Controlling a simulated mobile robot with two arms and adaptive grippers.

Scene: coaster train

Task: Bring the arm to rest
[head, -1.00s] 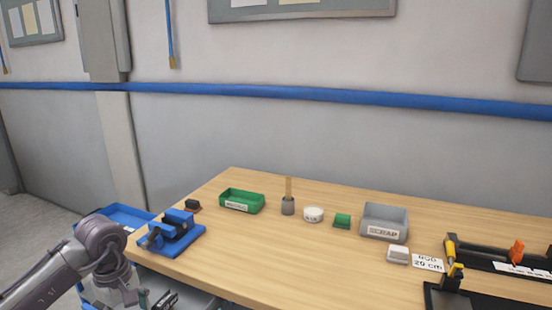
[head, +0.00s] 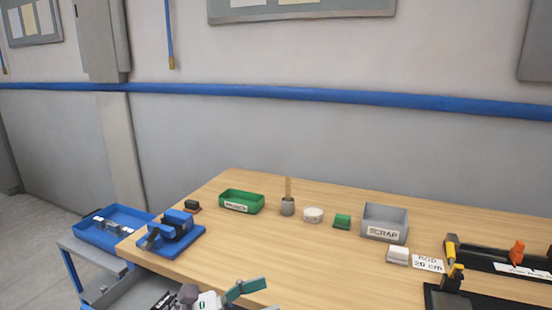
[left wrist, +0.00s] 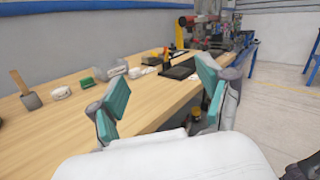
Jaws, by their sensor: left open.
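My left gripper (head: 232,296) shows at the bottom of the head view, in front of the bench's near edge. In the left wrist view its two teal-padded fingers (left wrist: 162,98) stand wide apart with nothing between them. The wooden workbench (head: 290,262) lies beyond and beside the fingers. My right gripper is in neither view.
On the bench are a blue vise (head: 172,232), a green tray (head: 241,201), a grey scrap bin (head: 385,222) and a black fixture (head: 500,262) at right. A blue tray (head: 133,215) sits on a cart at left. The bench's middle front is clear.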

